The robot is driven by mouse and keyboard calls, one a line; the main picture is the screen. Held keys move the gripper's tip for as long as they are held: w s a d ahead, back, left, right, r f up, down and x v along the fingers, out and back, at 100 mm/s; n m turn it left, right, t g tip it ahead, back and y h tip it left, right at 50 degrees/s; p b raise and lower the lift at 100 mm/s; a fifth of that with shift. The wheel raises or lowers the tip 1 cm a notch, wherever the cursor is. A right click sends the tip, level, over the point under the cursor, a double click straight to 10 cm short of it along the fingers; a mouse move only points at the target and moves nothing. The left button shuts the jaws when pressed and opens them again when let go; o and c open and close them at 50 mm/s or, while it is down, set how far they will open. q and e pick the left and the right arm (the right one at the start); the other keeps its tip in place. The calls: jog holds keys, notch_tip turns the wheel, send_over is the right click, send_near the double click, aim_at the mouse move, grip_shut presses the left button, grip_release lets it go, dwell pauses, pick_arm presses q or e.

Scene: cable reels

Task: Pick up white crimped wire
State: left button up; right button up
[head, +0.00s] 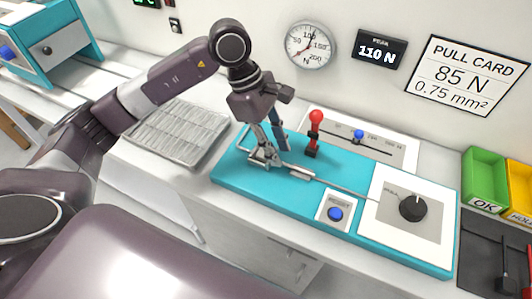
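My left gripper (267,150) points down over the left end of the teal pull tester (270,192), at a small metal clamp. Its fingertips overlap the clamp, so I cannot tell whether they are open or shut. A thin pale line that looks like the wire (340,187) runs along the tester from a light metal piece (300,172) near the gripper towards the black knob (412,208). I cannot make out a crimp on it or whether the gripper touches it. My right gripper is not in view.
A red-knobbed lever (315,130) stands just right of the gripper. A blue button (335,213) sits at the tester's front. A ribbed grey tray (178,132) lies to the left. A green OK bin (484,180) and a yellow bin (520,190) stand at the right.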

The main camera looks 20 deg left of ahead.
aim_at(285, 163)
pick_arm(q)
jog(key=shift+x, duration=1.55)
jog(key=shift+d, duration=0.1)
jog(key=shift+c, duration=0.3)
grip_shut()
jog(key=shift+r, duration=0.1)
